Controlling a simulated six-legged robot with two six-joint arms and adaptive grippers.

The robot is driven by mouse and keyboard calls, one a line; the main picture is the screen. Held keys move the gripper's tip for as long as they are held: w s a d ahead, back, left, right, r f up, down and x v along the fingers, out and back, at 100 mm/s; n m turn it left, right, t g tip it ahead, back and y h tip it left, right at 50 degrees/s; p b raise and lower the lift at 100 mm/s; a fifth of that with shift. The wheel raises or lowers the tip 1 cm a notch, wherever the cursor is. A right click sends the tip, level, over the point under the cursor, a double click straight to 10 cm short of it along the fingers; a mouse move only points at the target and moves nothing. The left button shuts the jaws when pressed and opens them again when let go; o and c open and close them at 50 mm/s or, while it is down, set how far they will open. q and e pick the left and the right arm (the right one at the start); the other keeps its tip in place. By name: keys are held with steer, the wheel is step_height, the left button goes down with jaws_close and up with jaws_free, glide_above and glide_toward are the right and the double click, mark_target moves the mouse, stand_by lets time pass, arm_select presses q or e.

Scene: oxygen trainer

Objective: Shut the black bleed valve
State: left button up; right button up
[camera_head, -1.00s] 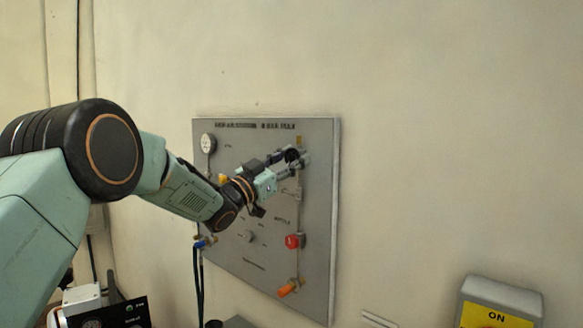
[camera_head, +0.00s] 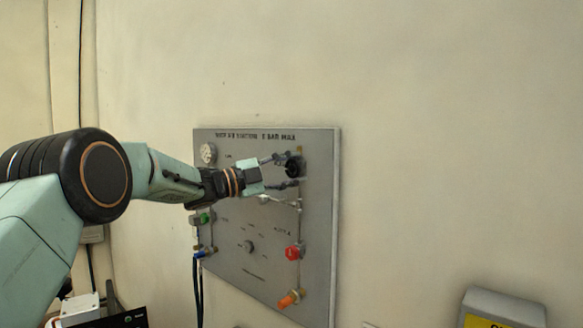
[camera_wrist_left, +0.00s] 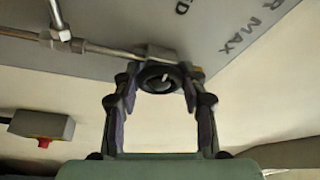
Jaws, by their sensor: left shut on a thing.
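The black bleed valve (camera_head: 293,167) is a round black knob at the upper right of the grey panel (camera_head: 225,262). My left gripper (camera_head: 285,172) reaches it from the left, with one finger above and one below. In the left wrist view the black valve knob (camera_wrist_left: 160,78) sits between the two fingertips of my left gripper (camera_wrist_left: 160,86), which are shut on its sides. Metal piping (camera_wrist_left: 105,50) runs to the valve. My right gripper is not in view.
A red knob (camera_head: 293,253) and an orange handle (camera_head: 289,299) are below the valve on the panel. A gauge (camera_head: 208,153) is at the upper left. A grey box with a yellow label (camera_head: 503,306) stands at the lower right. The wall right of the panel is clear.

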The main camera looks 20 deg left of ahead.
arm_select(q)
steer(key=m+g, duration=0.1)
steer(key=m, duration=0.1)
steer(key=m+y+p, duration=0.1)
steer(key=m, duration=0.2)
steer(key=shift+g, duration=0.4)
steer(key=m+y, duration=0.1)
steer(key=m, duration=0.3)
steer(key=shift+d+g+y+p, duration=0.1)
steer(key=shift+g+y+p, duration=0.2)
steer(key=shift+y+p, duration=0.1)
steer(key=m+y, duration=0.2)
steer(key=m, duration=0.1)
steer(key=shift+f+b, duration=0.15)
steer(key=shift+b, duration=0.2)
steer(key=m+y+b, duration=0.1)
steer(key=m+y, duration=0.1)
steer(key=m, duration=0.1)
steer(key=shift+f, duration=0.1)
steer(key=shift+m, duration=0.4)
steer(key=o, duration=1.2)
steer(key=shift+s+r, duration=0.1)
steer(key=shift+r, duration=0.1)
steer(key=shift+c, duration=0.2)
